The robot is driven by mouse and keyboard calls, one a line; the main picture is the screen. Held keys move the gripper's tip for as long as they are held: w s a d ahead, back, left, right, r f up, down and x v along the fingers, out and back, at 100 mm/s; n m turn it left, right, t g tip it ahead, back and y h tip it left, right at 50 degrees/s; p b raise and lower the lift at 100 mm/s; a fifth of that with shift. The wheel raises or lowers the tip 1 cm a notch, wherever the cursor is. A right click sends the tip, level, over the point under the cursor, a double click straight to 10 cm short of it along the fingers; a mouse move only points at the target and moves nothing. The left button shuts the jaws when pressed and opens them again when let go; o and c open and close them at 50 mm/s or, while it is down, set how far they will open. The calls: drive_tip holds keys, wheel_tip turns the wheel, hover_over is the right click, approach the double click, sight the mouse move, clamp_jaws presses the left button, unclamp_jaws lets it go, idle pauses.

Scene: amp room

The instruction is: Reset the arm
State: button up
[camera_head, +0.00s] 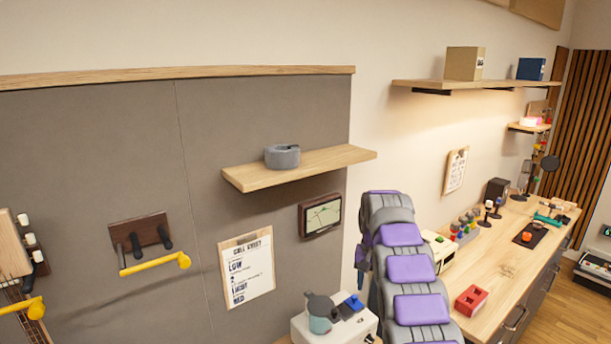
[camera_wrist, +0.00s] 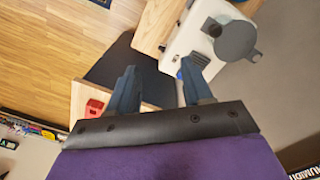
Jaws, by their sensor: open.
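My arm (camera_head: 415,270), grey with purple pads, rises from the bottom of the head view in front of the wall and bench. My gripper (camera_wrist: 158,88) shows in the wrist view with its two dark blue fingers apart and nothing between them. In the head view I cannot make out its fingertips. The wrist view looks down past the fingers at wooden floor, a dark patch and a white box.
A red block (camera_head: 471,300) lies on the wooden bench (camera_head: 500,257) right of my arm. Yellow hooks stick out left.

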drive_tip(key=s+a+r+n+g+b, duration=0.1)
drive_tip(key=s+r, duration=0.3)
drive_tip(key=s, duration=0.7)
drive_tip(key=s+a+r+b, duration=0.1)
drive_tip(key=s+r+b, duration=0.15)
drive_tip(key=s, duration=0.95)
drive_tip(key=s+a+f+n, duration=0.1)
drive_tip(key=s+f, duration=0.3)
drive_tip(key=s, duration=1.1)
drive_tip(key=s+a+f+n+b, duration=0.1)
drive_tip(key=s+f, duration=0.3)
drive_tip(key=s, duration=1.1)
drive_tip(key=shift+f+g, duration=0.15)
drive_tip(key=shift+g, duration=0.15)
drive_tip(key=shift+w, duration=0.2)
